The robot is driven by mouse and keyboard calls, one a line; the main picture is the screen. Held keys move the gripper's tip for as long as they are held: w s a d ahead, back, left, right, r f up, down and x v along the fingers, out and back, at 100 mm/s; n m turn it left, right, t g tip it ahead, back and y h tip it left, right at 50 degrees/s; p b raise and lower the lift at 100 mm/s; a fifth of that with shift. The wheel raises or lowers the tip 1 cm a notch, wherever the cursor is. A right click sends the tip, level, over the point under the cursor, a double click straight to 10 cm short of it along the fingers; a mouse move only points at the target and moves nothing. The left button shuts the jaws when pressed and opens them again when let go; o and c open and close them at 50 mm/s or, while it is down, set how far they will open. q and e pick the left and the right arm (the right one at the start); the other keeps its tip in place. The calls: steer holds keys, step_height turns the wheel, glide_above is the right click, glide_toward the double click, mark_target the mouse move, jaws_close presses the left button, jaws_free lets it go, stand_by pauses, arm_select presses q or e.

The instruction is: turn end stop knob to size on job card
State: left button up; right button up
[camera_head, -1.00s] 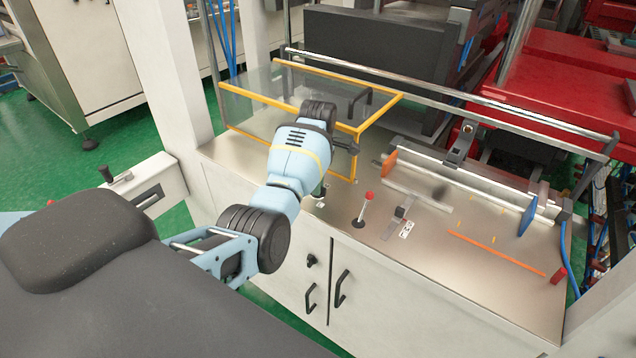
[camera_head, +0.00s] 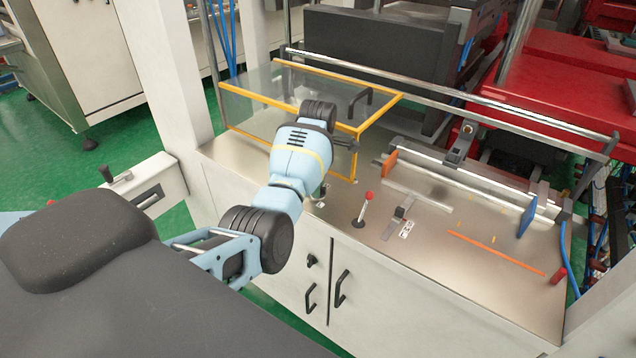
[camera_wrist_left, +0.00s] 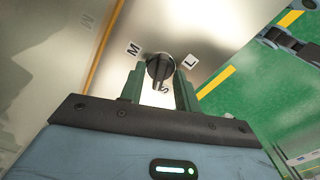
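The end stop knob (camera_wrist_left: 160,69) is dark and round with a raised bar across it. It is on a bright metal surface in the left wrist view. White labels M (camera_wrist_left: 133,49), L (camera_wrist_left: 190,61) and S (camera_wrist_left: 164,88) surround it. My left gripper (camera_wrist_left: 160,82) has its two green fingers apart, one on each side of the knob; I cannot tell whether they touch it. In the head view my left forearm hides most of the left gripper over the bench's front left edge. I cannot make out a job card for certain. My right gripper is not in view.
The metal bench (camera_head: 455,275) carries a red-tipped lever (camera_head: 366,206), an orange plate (camera_head: 389,165) and a blue plate (camera_head: 527,217). A yellow-framed clear guard (camera_head: 345,128) stands just behind my left arm. A silver rail (camera_head: 450,92) runs above the bench.

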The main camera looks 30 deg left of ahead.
arm_select(q)
step_height(320, 180, up, 8)
steer(key=shift+f, duration=0.1)
stand_by(0.6)
